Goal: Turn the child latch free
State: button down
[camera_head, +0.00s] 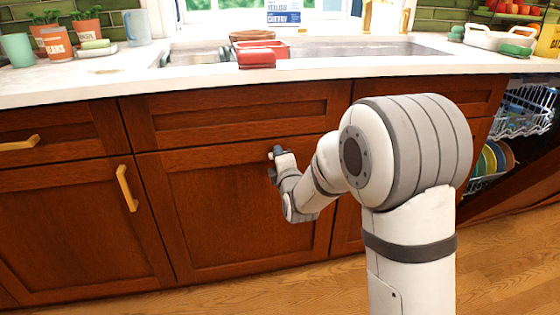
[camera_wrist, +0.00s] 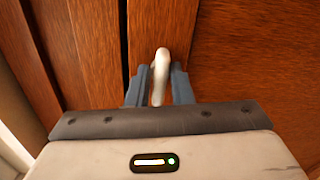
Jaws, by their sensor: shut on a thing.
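The child latch (camera_wrist: 161,57) is a small pale piece with a rounded top. In the wrist view it stands on the brown wood front, close to a dark vertical seam. My gripper (camera_wrist: 160,80) has its two dark fingers closed on either side of the latch and grips it. In the head view my gripper (camera_head: 277,153) is at the upper right part of the wooden door (camera_head: 230,215) under the sink. The latch cannot be made out there, as my gripper and wrist cover that spot.
The white counter (camera_head: 90,88) overhangs the cabinets, with a sink (camera_head: 350,48) and a red dish (camera_head: 257,55) on it. A left cabinet door has a brass handle (camera_head: 127,188). At the right a dishwasher rack (camera_head: 525,108) with plates (camera_head: 492,158) stands open. Wooden floor (camera_head: 250,298) is clear in front.

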jog(key=shift+a, duration=0.1)
dwell(0.3)
jog(key=c, duration=1.3)
grip_release()
jog(key=p+v, duration=0.2)
jog(key=v, duration=0.5)
jog(key=shift+s, duration=0.4)
